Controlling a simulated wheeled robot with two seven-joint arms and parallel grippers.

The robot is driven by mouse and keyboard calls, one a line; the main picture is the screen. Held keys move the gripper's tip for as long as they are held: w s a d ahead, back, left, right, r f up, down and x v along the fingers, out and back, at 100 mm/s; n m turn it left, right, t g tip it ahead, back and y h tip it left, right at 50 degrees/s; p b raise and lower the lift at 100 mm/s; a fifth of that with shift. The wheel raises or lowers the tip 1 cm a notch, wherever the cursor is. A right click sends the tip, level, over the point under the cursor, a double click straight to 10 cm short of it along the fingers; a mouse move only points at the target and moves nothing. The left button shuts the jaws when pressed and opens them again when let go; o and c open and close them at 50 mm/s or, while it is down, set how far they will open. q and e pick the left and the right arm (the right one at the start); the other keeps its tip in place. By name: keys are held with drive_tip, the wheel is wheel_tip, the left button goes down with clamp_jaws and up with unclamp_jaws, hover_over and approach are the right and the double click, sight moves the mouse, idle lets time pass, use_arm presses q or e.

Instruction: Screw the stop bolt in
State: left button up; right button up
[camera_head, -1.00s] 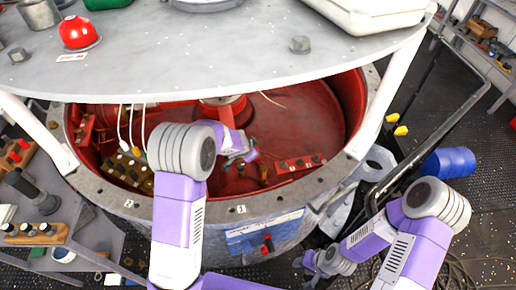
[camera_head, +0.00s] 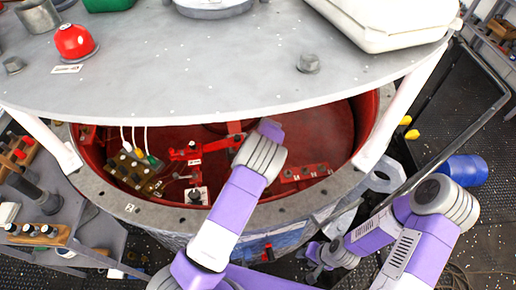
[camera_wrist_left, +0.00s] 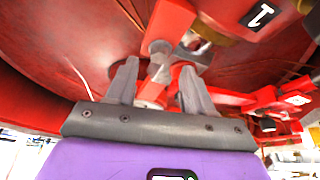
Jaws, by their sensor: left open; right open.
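My left arm reaches into the red drum (camera_head: 325,122); its gripper is hidden behind its own wrist in the head view. In the left wrist view my left gripper (camera_wrist_left: 157,75) is open, with its two grey fingers apart. Nothing is visibly clamped. My right gripper (camera_head: 316,262) is open and empty, low outside the drum's front right rim.
A grey round tabletop (camera_head: 200,80) overhangs the drum. Inside the drum are a red lever assembly (camera_head: 187,153), a terminal block with wires (camera_head: 130,168) and a numbered red bar (camera_head: 306,173). A side bench (camera_head: 95,240) stands left; a blue cylinder (camera_head: 465,170) lies right.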

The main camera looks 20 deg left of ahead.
use_arm(q)
drive_tip(key=shift+x, duration=1.9)
clamp_jaws()
drive_tip(key=shift+a+m+b, duration=0.1)
drive_tip(key=shift+m+b, duration=0.25)
drive_tip(key=shift+m, duration=0.05)
